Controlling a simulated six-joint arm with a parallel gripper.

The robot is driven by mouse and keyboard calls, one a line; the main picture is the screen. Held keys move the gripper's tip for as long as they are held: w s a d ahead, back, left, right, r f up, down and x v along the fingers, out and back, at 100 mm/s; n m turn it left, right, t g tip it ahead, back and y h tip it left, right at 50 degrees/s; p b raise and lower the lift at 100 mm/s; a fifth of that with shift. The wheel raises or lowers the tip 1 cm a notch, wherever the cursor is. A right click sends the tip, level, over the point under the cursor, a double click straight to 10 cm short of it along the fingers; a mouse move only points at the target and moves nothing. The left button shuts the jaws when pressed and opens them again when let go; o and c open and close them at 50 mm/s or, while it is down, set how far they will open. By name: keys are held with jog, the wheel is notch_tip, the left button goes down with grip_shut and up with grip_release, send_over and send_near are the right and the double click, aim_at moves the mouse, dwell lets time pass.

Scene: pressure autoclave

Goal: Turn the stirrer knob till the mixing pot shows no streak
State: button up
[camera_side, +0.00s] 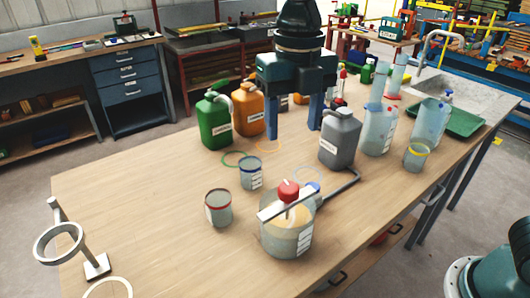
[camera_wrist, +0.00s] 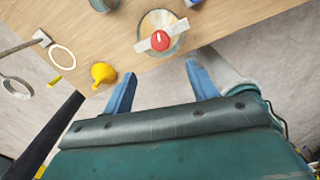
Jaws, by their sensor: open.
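The clear mixing pot (camera_side: 286,241) stands near the bench's front edge, with pale tan contents. A grey bar lies across its top, and the red stirrer knob (camera_side: 288,190) sits above the bar. In the wrist view the knob (camera_wrist: 160,40) is over the pot (camera_wrist: 150,21), whose contents look uneven, tan and paler; the bar and knob hide part of them. My gripper (camera_side: 293,133) is open and empty, pointing down, behind and above the pot in the side view. In the wrist view its blue fingers (camera_wrist: 160,68) are spread, apart from the knob.
A red-rimmed beaker (camera_side: 218,208) and a blue-rimmed beaker (camera_side: 251,173) stand left of and behind the pot. A grey jug (camera_side: 340,138) stands behind right. Green (camera_side: 214,121) and orange (camera_side: 249,110) jugs stand near my gripper. A yellow funnel (camera_wrist: 102,74) shows in the wrist view.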

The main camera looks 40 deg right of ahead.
aim_at(289, 187)
jog(key=shift+f, duration=0.15)
notch_tip(289, 187, down, 14)
jog(key=shift+r, duration=0.2)
dwell(0.8)
jog(key=c, duration=1)
